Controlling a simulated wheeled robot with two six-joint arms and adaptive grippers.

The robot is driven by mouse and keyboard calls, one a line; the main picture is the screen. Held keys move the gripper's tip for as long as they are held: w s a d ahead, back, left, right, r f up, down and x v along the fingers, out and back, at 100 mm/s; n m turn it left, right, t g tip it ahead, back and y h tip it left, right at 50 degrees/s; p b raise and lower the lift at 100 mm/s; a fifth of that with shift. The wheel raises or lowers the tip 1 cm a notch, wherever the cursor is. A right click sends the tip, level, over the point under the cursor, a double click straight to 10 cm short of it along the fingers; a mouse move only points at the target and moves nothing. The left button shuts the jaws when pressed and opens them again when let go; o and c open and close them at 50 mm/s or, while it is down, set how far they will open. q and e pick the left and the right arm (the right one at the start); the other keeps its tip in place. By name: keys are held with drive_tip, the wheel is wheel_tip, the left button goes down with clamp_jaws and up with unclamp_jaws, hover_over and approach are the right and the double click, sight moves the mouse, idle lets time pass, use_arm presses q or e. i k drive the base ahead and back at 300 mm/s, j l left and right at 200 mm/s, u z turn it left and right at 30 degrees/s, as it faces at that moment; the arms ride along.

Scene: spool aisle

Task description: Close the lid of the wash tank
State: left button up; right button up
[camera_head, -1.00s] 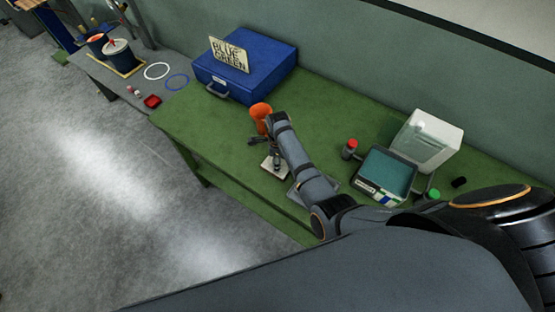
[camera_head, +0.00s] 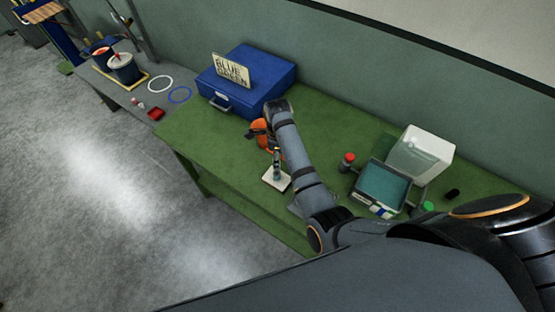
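The wash tank (camera_head: 383,186) is a dark-rimmed tray with teal contents on the right part of the green table. Its lid (camera_head: 420,156), a pale translucent box-like cover, stands raised at the tank's back edge, so the tank is open. One arm of mine comes in from the right and reaches left across the table. My other gripper is out of view.
A blue case (camera_head: 245,88) with a sign (camera_head: 231,70) stands at the table's back left. A red-capped bottle (camera_head: 346,162) and green-capped item (camera_head: 427,207) flank the tank. Buckets (camera_head: 124,68) stand farther left.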

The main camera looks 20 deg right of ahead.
sight(413, 141)
drive_tip(key=k, duration=1)
